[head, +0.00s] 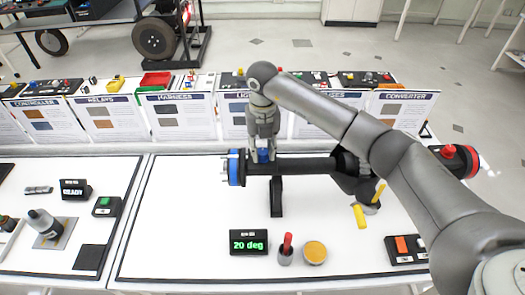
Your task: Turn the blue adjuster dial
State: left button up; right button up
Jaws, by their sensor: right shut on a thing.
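The blue adjuster dial (263,156) shows as a small blue piece on top of the black horizontal shaft assembly (308,166). My right gripper (263,149) reaches down from above and is shut on the dial; its fingers hide part of the dial. The assembly has a blue ring (235,167) at its left end and rests on a black stand (276,197). A black display (249,242) in front reads "20 deg" in green. My left gripper is not in view.
My right arm covers much of the right side. A red-handled tool in a grey cup (285,250) and a yellow-topped round container (315,252) stand at the front. Information panels (184,117) line the back.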

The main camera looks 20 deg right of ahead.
jog(key=n+b, duration=0.3)
jog(key=shift+d+f, duration=0.1)
jog(key=shift+f, duration=0.05)
jog(key=n+b, duration=0.2)
jog(key=n, duration=0.2)
jog(key=shift+b, duration=0.4)
jog(key=n+b, duration=0.2)
jog(key=n, duration=0.1)
jog(key=shift+w+r+n+b, duration=0.15)
jog(key=shift+n+b, duration=0.25)
jog(key=shift+n, duration=0.7)
jog(key=shift+r, duration=0.1)
jog(key=o, duration=1)
